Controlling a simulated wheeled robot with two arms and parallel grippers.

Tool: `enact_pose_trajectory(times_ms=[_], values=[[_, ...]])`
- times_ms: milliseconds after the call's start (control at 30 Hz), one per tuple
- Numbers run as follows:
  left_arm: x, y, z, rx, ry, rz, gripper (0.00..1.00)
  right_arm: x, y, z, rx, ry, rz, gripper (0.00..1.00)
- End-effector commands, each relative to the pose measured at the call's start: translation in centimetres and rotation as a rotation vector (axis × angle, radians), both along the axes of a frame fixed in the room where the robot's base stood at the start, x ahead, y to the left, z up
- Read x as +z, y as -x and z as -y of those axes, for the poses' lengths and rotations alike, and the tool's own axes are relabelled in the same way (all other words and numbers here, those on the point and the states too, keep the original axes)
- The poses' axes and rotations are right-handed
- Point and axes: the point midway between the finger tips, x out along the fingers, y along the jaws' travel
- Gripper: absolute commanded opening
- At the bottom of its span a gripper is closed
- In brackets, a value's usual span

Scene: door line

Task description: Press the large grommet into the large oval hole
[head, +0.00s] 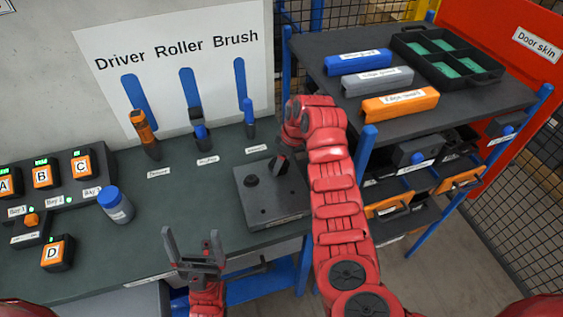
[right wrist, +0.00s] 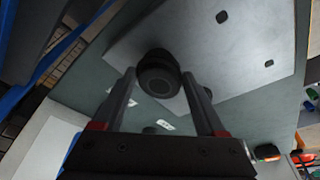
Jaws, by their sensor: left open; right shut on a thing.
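The grey door panel (head: 272,205) lies on the bench in the head view. My right gripper (head: 281,163) is over the panel's back part. In the right wrist view it is shut on a black round grommet (right wrist: 158,72), held between the two fingertips in front of the pale panel (right wrist: 235,70). Small dark holes show in the panel; the large oval hole is not clearly visible. My left gripper (head: 194,252) is open and empty at the bench's front edge.
A blue-capped bottle (head: 116,206) and lettered orange boxes (head: 82,165) stand at the left. The driver (head: 144,131), roller (head: 200,136) and brush (head: 249,119) stand behind. A shelf (head: 455,95) with labelled bars and a tray (head: 447,57) is at the right.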

Motion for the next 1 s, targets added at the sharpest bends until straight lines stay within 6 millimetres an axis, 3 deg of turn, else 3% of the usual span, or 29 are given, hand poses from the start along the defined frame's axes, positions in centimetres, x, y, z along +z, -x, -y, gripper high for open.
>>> enact_pose_trajectory(times_ms=[1000], values=[[-0.56, -0.01, -0.01, 0.0, 0.0, 0.0, 0.94, -0.02, 0.15, 0.23, -0.001, 0.0, -0.003, 0.06]])
